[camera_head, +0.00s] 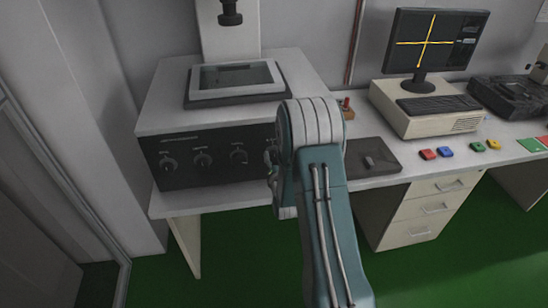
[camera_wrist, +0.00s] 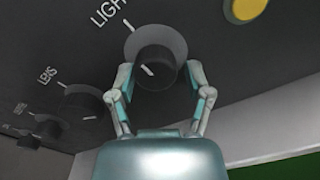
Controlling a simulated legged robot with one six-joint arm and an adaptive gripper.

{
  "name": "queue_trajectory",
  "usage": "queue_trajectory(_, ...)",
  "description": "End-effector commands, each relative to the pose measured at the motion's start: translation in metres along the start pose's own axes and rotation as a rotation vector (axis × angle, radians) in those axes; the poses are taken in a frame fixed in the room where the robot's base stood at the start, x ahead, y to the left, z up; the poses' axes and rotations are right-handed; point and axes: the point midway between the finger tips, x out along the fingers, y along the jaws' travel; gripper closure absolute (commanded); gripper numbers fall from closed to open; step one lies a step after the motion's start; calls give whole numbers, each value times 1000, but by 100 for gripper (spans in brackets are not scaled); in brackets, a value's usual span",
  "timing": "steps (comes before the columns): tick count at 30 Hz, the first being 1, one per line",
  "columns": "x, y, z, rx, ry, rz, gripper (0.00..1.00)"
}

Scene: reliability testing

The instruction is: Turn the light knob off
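The light knob (camera_wrist: 155,62) shows in the wrist view as a round black knob on a pale grey disc. The partly cut-off word "LIGH" stands above left of it. A white mark on its face slants up left to down right. My gripper (camera_wrist: 159,76) is open, with one finger on each side of the knob. The fingers look close to its sides; I cannot tell if they touch. In the head view my arm hides the light knob and most of the gripper, at the right end of the black control panel (camera_head: 203,173).
Another black knob (camera_wrist: 85,103) sits left of the light knob in the wrist view. A yellow button (camera_wrist: 243,10) is at upper right. The panel fronts a grey machine (camera_head: 160,122) on a white bench. A dark flat box (camera_head: 372,157) lies right of my arm.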

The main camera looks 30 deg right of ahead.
Motion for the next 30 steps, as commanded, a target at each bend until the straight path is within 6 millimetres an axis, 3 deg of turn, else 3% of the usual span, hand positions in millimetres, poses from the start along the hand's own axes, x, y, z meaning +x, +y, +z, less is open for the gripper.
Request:
queue_trajectory(14,-4,2,5,1,-12,5,18)
queue_trajectory(30,-103,1,1,0,-8,3,18)
